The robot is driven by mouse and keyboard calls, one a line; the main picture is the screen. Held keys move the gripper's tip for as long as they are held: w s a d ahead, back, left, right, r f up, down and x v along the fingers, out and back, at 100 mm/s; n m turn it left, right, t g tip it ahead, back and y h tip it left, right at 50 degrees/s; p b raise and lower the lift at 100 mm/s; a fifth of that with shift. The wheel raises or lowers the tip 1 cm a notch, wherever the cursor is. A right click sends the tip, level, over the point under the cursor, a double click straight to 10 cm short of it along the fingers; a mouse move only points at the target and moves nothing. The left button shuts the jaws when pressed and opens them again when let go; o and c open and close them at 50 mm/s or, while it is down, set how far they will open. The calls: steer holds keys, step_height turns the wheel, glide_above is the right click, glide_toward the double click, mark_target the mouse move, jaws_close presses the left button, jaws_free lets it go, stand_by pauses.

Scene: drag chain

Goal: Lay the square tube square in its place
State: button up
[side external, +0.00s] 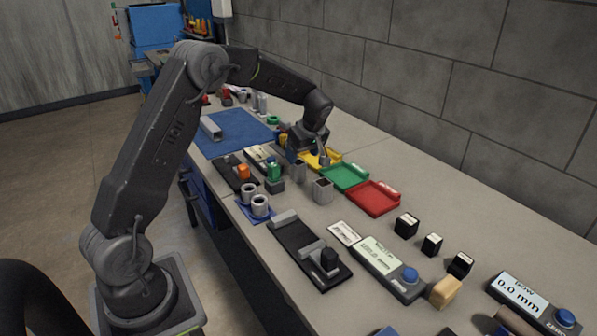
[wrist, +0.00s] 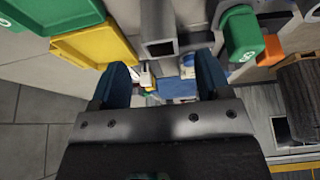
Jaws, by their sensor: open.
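A grey square tube (side external: 210,128) lies on the blue mat (side external: 238,137) at the far end of the bench. Two more grey hollow pieces (side external: 322,191) stand nearer, beside the coloured trays; the nearer looks square. In the wrist view a grey square-ended tube (wrist: 158,22) with a dark opening shows at the top, beyond my fingers. My gripper (side external: 304,146) is low over the bench, near the yellow tray. In the wrist view my gripper (wrist: 163,82) has its two blue fingers wide apart, with nothing held between them. I cannot tell which place is the tube's.
Yellow (side external: 318,158), green (side external: 345,177) and red (side external: 374,198) trays line the wall side. Green (side external: 274,171) and orange (side external: 243,171) pieces stand close to my gripper. A black fixture (side external: 295,245) and a gauge (side external: 390,268) lie nearer. Two round rings (side external: 260,205) sit at the front edge.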

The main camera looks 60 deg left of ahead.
mark_target(297, 167)
steer(key=shift+x, duration=3.5)
steer(key=shift+a+r, duration=0.1)
steer(key=shift+c, duration=0.3)
steer(key=c, duration=1.1)
steer(key=shift+r, duration=0.15)
